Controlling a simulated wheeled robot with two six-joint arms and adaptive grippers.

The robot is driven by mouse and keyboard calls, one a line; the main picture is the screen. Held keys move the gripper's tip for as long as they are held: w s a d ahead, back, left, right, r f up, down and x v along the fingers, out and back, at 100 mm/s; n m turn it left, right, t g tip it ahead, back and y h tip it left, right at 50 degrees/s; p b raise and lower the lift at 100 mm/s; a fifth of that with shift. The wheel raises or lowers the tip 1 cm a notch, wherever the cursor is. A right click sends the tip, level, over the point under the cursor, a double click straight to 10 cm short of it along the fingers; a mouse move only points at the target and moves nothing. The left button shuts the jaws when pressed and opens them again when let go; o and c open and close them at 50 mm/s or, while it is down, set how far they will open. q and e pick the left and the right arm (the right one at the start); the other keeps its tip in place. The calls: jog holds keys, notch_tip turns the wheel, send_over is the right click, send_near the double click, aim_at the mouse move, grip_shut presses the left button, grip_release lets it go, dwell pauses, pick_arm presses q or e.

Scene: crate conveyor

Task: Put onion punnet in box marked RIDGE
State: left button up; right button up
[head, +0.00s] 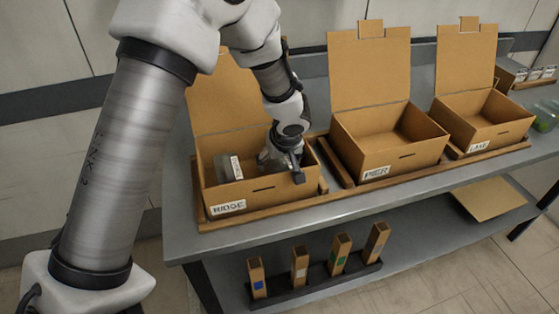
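The box marked RIDGE (255,200) stands open at the left of the table, with its lid up and its label on the front wall. A grey, see-through punnet with a white label (226,168) is inside it at the left; I cannot read its label or tell its contents. My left gripper (281,168) reaches down into the right half of the same box. Its fingers look spread, and it appears to be beside the punnet, with a small gap between. My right gripper is not in view.
Two more open, empty-looking boxes stand to the right, the middle one (395,157) and one marked LAKE (486,135). Wooden rails edge them. Below, a dark rack (318,284) holds several colour-marked wooden blocks. A flat cardboard piece (490,199) lies on the lower shelf.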

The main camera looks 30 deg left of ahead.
pick_arm(q)
jog(key=shift+r, duration=0.2)
jog(key=p+v, duration=0.2)
jog(key=v, duration=1)
